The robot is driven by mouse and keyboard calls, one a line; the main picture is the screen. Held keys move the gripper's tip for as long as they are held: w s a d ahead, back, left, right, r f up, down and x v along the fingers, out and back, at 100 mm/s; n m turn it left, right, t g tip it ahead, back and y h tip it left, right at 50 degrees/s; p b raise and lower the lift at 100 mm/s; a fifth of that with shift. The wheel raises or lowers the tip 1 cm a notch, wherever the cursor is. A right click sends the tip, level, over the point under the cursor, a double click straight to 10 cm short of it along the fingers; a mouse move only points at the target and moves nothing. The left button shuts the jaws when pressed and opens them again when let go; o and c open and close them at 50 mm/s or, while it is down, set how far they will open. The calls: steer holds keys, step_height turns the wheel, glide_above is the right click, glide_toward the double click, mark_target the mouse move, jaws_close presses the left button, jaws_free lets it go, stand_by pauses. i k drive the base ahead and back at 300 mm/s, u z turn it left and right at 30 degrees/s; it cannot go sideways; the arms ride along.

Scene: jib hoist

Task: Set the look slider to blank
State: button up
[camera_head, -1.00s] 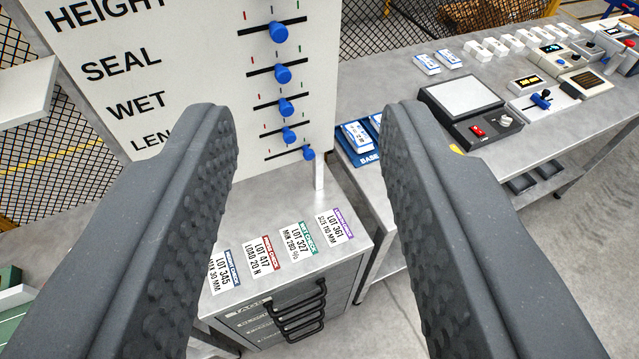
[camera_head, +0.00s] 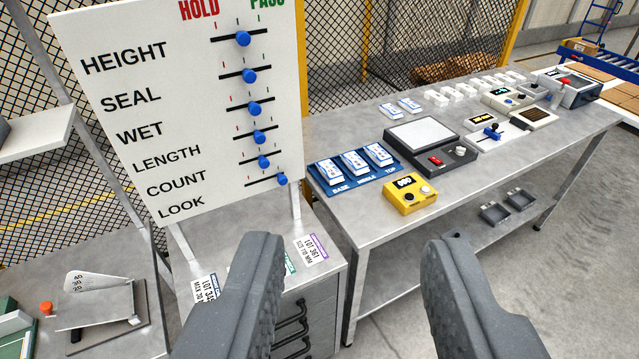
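A white board (camera_head: 120,120) stands at the left with the rows HEIGHT, SEAL, WET, LENGTH, COUNT and LOOK, under a red HOLD and a green PASS. Each row has a blue knob on a black slanted track. The look slider (camera_head: 282,180) is the lowest knob and sits near the right end of its track, on the PASS side. The other knobs, such as the count slider (camera_head: 263,162), stand near the middle of their tracks. My gripper (camera_head: 355,243) is open and empty, low in the picture, below and right of the look slider and apart from it.
A grey drawer cabinet (camera_head: 320,290) with lot cards stands below the board, partly hidden by my left finger. A long grey bench (camera_head: 380,225) at the right holds a yellow device (camera_head: 410,194), a blue tray and several instruments. Open floor lies at the lower right.

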mark_target(282, 181)
steer(key=z, duration=0.15)
steer(key=i, duration=1)
steer(key=u, duration=0.05)
